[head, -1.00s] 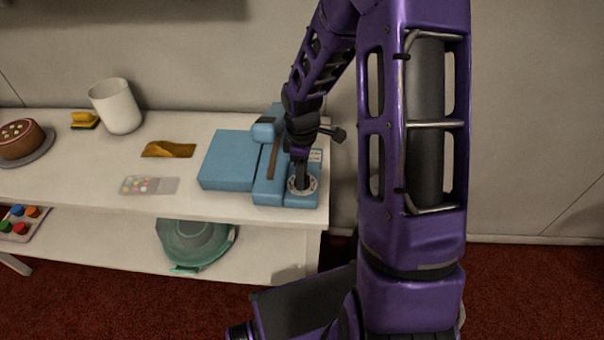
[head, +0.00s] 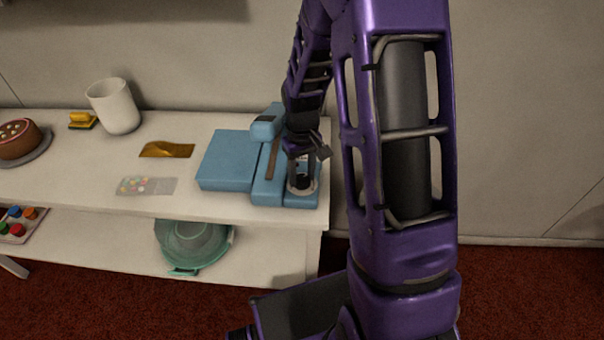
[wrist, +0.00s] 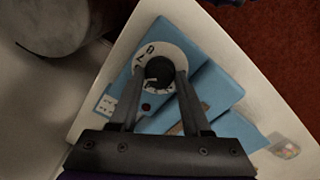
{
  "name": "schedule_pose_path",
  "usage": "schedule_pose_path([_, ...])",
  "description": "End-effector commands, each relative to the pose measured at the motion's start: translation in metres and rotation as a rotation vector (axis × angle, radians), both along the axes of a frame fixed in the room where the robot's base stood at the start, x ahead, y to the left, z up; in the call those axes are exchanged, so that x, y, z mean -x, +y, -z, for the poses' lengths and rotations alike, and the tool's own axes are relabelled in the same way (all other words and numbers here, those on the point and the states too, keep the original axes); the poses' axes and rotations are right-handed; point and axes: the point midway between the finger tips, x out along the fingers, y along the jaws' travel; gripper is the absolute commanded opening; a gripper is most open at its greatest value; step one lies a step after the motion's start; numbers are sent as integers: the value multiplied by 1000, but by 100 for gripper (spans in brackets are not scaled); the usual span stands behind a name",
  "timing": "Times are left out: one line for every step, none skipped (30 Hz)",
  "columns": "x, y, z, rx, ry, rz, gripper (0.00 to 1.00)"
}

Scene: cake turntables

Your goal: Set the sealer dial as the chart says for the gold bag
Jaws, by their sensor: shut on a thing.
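The blue sealer (head: 229,160) stands at the right end of the white table. Its dial (head: 301,189) is a black knob on a pale marked ring at the front right corner. My gripper (head: 302,178) points down at the dial. In the wrist view, my gripper (wrist: 160,74) has a finger on each side of the black dial knob (wrist: 159,71) and is shut on it. The dial marks are too small to read surely. A white chart label (wrist: 106,104) shows beside the dial, its text unreadable. The gold bag (head: 167,149) lies flat left of the sealer.
A clear bag of coloured sweets (head: 146,186) lies near the front edge. A white cylinder (head: 115,106), a yellow-topped block (head: 82,120) and a chocolate cake (head: 17,139) stand further left.

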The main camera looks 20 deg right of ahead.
Motion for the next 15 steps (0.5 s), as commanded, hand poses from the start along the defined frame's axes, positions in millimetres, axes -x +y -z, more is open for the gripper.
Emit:
schedule_pose_path([1, -1, 1, 1, 2, 27, 0])
schedule_pose_path([1, -1, 1, 1, 2, 44, 0])
schedule_pose_path([1, 0, 1, 1, 2, 63, 0])
schedule_pose_path([1, 0, 1, 1, 2, 77, 0])
schedule_pose_path([1, 0, 1, 1, 3, 90, 0])
schedule_pose_path([1, 0, 1, 0, 3, 105, 0])
schedule_pose_path([1, 0, 1, 0, 3, 115, 0])
schedule_pose_path([1, 0, 1, 0, 3, 125, 0])
schedule_pose_path([1, 0, 1, 0, 3, 136, 0])
schedule_pose_path([1, 0, 1, 0, 3, 142, 0])
schedule_pose_path([1, -1, 1, 0, 3, 148, 0])
schedule_pose_path([1, -1, 1, 0, 3, 155, 0])
schedule_pose_path([1, -1, 1, 0, 3, 159, 0])
schedule_pose_path([1, -1, 1, 0, 3, 162, 0])
schedule_pose_path([1, -1, 1, 0, 4, 165, 0])
